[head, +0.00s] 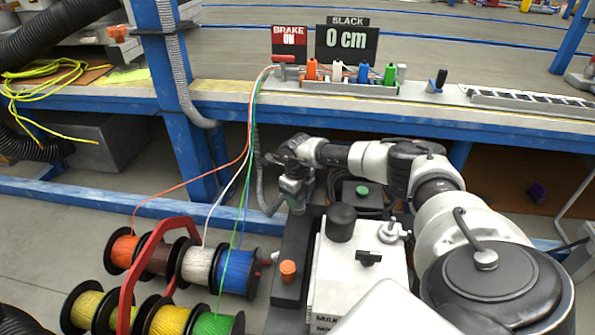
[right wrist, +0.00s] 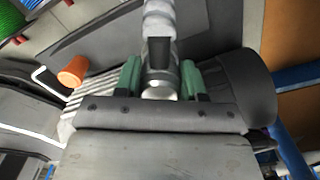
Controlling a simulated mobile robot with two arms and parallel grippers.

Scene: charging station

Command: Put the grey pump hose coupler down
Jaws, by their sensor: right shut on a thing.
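The grey pump hose coupler (right wrist: 160,78) is a metallic cylinder between the two green-padded fingers of my right gripper (right wrist: 160,82) in the right wrist view. The fingers are shut on it from both sides. A ribbed grey hose runs up from it in that view. In the head view my right gripper (head: 294,188) points down over the back end of the dark tray beside the white pump box (head: 355,265). The coupler (head: 297,207) shows only partly below the fingers there. I cannot tell whether it touches the surface beneath. My left gripper is not in view.
An orange-capped post (head: 288,270) stands on the dark tray (head: 290,240); its orange cap also shows in the right wrist view (right wrist: 73,71). Cable spools (head: 235,272) with a red handle stand to the left. Thin cables rise to the bench (head: 420,118) behind.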

